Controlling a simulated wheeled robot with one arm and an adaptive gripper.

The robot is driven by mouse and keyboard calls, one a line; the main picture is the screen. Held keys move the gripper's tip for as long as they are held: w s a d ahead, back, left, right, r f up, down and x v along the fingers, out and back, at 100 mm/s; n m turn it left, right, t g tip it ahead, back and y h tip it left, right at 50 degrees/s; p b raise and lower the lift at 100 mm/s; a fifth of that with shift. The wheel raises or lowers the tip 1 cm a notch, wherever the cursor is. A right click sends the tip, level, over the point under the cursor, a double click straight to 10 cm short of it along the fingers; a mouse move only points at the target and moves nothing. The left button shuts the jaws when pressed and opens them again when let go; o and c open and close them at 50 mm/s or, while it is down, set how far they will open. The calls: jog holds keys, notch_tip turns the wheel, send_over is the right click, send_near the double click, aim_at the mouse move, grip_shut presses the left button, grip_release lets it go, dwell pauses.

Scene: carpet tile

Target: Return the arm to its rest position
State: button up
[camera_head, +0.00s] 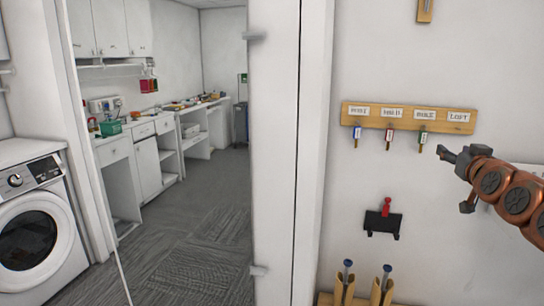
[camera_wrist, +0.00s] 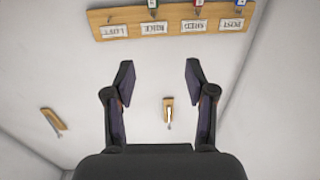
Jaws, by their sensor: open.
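My gripper (camera_head: 457,180) is at the right of the head view, in front of the white wall and below the right end of the wooden key rack (camera_head: 352,109). Its two fingers are apart; in the wrist view the gripper (camera_wrist: 160,78) has nothing between its fingertips. My copper-coloured arm enters from the right edge. The rack carries the labels POST, SHED, BIKE and LOFT. A blue tag (camera_head: 357,132), a red tag (camera_head: 389,134) and a green tag (camera_head: 422,136) hang under the first three. I see no tag under LOFT.
A small wooden hook plate (camera_head: 425,10) is higher on the wall. A black holder (camera_head: 382,222) with a red item is below the rack, above wooden holders (camera_head: 381,291) with blue-topped tools. A doorway on the left opens to a carpeted room with a washing machine (camera_head: 36,225) and counters.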

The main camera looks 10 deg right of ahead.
jog(key=w+a+f+n+g+y, duration=0.1)
jog(key=a+f+n+y, duration=0.2)
jog(key=a, duration=0.6)
jog(key=w+a+f+g+y, duration=0.2)
jog(key=a+f, duration=0.3)
jog(key=a, duration=0.3)
jog(key=s+a+f+n+g+y, duration=0.2)
jog(key=s+a+f+g, duration=0.25)
jog(key=a+f, duration=0.55)
jog(key=s+a+f+g, duration=0.4)
jog(key=s+a+f, duration=0.2)
jog(key=s+a, duration=0.45)
jog(key=s+a+f+g, duration=0.1)
jog(key=s+f+g, duration=0.2)
jog(key=s, duration=0.7)
jog(key=s+a+f+g, duration=0.1)
jog(key=s+f+g, duration=0.2)
jog(key=s, duration=0.7)
jog(key=shift+s+a+m+g, duration=0.15)
jog(key=shift+s+m+g, duration=0.15)
jog(key=shift+g, duration=0.15)
jog(key=shift+f, duration=0.1)
